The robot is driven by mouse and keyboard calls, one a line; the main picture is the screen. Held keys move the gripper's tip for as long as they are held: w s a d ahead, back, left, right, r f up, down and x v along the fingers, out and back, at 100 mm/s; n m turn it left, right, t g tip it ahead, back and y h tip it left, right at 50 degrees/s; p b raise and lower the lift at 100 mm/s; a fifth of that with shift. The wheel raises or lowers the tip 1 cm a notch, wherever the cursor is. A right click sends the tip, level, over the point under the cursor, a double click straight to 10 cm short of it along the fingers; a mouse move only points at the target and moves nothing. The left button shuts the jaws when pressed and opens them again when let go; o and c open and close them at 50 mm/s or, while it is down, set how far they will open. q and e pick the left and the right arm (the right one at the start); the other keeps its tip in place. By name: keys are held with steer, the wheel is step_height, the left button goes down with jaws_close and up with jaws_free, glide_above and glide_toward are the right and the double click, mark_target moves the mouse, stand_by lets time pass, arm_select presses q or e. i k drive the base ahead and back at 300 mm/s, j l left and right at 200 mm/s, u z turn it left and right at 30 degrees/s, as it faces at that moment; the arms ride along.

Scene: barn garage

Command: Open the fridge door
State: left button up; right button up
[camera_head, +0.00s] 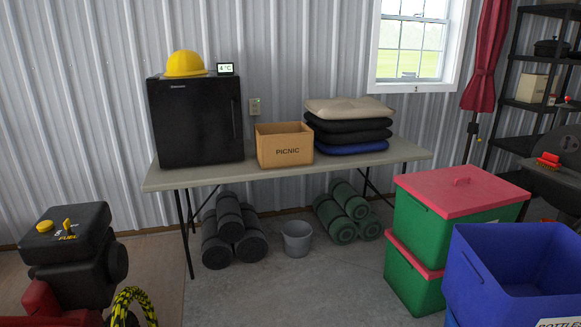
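The fridge (194,125) is a small black box-shaped unit on the left part of a folding table (330,165) against the corrugated wall. Its door faces me and looks shut. A thin vertical handle (233,118) runs near the door's right edge. A yellow hard hat (185,64) and a small display reading about 4 °C (225,69) sit on top of the fridge. Neither of my grippers shows in the head view.
A PICNIC box (287,151) stands just right of the fridge, with stacked cushions (348,126) beyond. Red-lidded green bins (447,225) and a blue bin (515,260) fill the right foreground. A black fuel machine (72,255) stands front left.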

mark_target(196, 121)
steer(key=i+l, duration=0.1)
steer(key=i, duration=2.25)
steer(key=j+u, duration=0.05)
steer(key=j, duration=0.05)
